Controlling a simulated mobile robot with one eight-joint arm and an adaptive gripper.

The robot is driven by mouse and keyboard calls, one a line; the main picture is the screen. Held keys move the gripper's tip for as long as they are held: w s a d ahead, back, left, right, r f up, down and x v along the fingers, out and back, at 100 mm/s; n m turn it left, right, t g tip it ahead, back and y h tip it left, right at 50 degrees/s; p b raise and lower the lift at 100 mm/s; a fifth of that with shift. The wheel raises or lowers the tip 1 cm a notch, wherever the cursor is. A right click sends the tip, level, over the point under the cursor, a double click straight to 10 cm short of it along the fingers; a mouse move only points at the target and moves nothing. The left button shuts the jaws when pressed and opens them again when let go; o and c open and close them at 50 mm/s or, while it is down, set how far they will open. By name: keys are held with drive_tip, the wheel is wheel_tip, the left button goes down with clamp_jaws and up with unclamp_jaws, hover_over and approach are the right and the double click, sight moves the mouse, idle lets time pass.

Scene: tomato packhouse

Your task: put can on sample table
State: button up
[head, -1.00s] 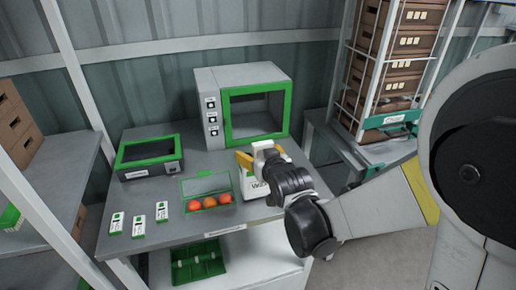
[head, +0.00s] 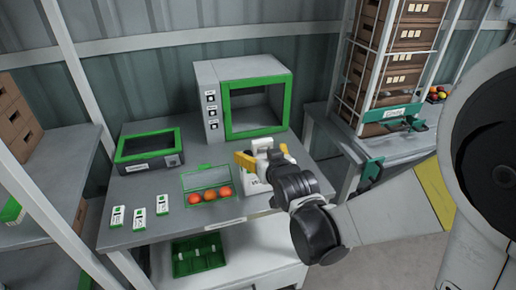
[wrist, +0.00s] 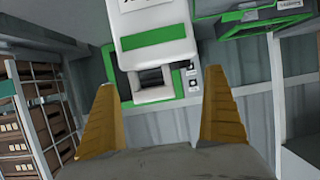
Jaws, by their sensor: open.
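The can (head: 252,187) is a white jerry can with a printed label. It looks upright on the grey sample table (head: 150,240), near its right end. The wrist view shows the can (wrist: 155,45) close up, with its green band and white handle. My gripper (head: 264,156) is at the top of the can in the head view, and its yellow fingers are spread. In the wrist view my gripper (wrist: 158,80) is open, one finger on each side of the handle. I cannot tell whether the fingers touch it. My wrist hides part of the can.
A green-framed cabinet (head: 204,92) stands behind the can. A clear-lidded box of tomatoes (head: 190,178), a dark green-rimmed device (head: 152,160) and three white cards (head: 140,217) lie to its left. A crate rack (head: 352,100) stands at right. The table's front-left surface has free room.

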drive_tip(key=s+d+r+m+g+h+p, duration=0.1)
drive_tip(key=s+d+r+g+h, duration=0.1)
drive_tip(key=s+d, duration=0.6)
drive_tip(key=s+d+r+m+g+h+p, duration=0.1)
drive_tip(key=s+d+r+m+g, duration=0.1)
drive_tip(key=s+d, duration=0.7)
drive_tip(key=s+r+g, duration=0.1)
drive_tip(key=s+g, duration=0.1)
drive_tip(key=s, duration=0.5)
drive_tip(key=shift+s+d+r+h, duration=0.15)
drive_tip(key=shift+s+h, duration=0.25)
